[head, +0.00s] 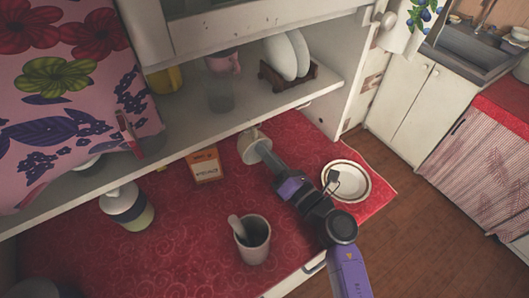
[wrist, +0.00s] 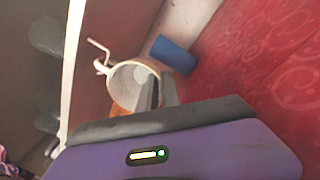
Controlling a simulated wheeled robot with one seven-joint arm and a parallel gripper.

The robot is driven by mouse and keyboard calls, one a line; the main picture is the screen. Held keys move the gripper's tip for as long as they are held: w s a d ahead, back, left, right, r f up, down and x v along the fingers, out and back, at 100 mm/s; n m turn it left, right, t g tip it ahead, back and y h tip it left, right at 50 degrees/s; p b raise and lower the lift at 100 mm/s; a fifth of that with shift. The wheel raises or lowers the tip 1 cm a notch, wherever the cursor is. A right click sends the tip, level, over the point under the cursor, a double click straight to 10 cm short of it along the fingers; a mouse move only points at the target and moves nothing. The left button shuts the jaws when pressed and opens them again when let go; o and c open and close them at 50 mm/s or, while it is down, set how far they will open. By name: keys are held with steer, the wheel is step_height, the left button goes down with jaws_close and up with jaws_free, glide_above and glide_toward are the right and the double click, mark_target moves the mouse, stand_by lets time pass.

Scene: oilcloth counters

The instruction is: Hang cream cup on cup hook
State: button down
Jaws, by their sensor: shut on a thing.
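The cream cup (head: 249,150) is at the end of my gripper (head: 262,148), just under the front edge of the shelf. In the wrist view the cup (wrist: 124,86) shows its open mouth, and my gripper (wrist: 155,92) is shut on its rim or wall. The cup's handle points up and left. A pale bent cup hook (wrist: 97,46) shows right by the handle. I cannot tell whether the handle is around the hook or only beside it. The hook is hidden in the head view.
The shelf (head: 190,125) overhangs the red counter (head: 190,235).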

stand_by(0.4)
steer(key=c, duration=1.5)
jaws_free()
